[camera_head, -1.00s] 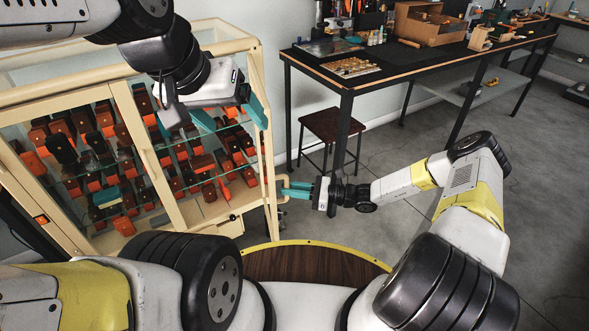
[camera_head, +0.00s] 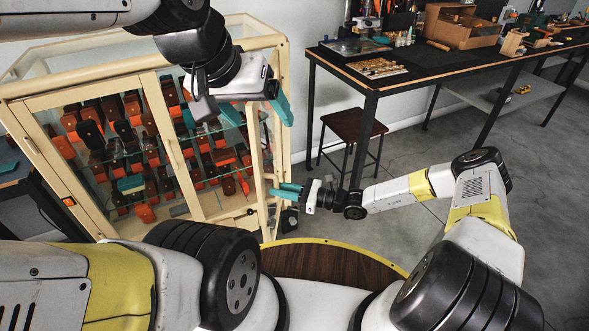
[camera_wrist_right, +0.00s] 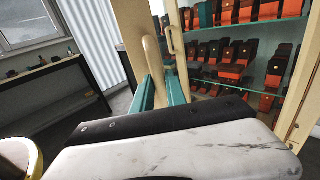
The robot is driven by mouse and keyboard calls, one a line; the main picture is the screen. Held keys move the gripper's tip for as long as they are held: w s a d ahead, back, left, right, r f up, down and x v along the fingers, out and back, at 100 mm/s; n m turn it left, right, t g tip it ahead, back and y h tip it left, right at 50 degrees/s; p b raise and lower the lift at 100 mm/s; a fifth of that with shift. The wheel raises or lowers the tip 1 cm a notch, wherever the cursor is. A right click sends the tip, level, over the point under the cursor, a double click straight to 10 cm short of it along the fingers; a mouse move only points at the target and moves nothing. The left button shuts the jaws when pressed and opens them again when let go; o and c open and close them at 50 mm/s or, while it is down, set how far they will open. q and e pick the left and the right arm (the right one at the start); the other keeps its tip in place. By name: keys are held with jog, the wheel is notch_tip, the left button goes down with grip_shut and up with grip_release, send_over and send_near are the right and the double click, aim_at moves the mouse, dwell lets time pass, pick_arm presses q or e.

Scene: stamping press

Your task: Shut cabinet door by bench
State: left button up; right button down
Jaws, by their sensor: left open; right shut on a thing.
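The glass-fronted cabinet (camera_head: 166,143) with a cream frame stands at left in the head view. A cream upright, which looks like the door's edge (camera_wrist_right: 131,38), shows in the right wrist view with a cream handle (camera_wrist_right: 152,56) beside it. My right gripper (camera_head: 287,190) is at the cabinet's right front edge. In the right wrist view its teal fingers (camera_wrist_right: 160,92) are shut on the handle; the exact contact is partly hidden by the gripper body. My left gripper (camera_head: 256,109) is open and empty in front of the cabinet's upper right part. How far the door stands open is unclear.
Shelves hold several orange and dark blocks (camera_head: 88,133). A workbench (camera_head: 430,68) with tools stands at back right, and a stool (camera_head: 353,125) is under its near end. The grey floor (camera_head: 420,135) at right is clear.

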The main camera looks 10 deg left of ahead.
jog(key=shift+s+a, duration=0.2)
jog(key=a, duration=0.9)
jog(key=shift+a, duration=0.25)
jog(key=shift+s+a, duration=0.1)
jog(key=w+a, duration=0.2)
jog(key=a, duration=0.7)
dwell(0.4)
jog(key=shift+a, duration=0.1)
jog(key=c, duration=1.3)
grip_release()
jog(key=shift+o, duration=0.2)
jog(key=shift+w, duration=0.1)
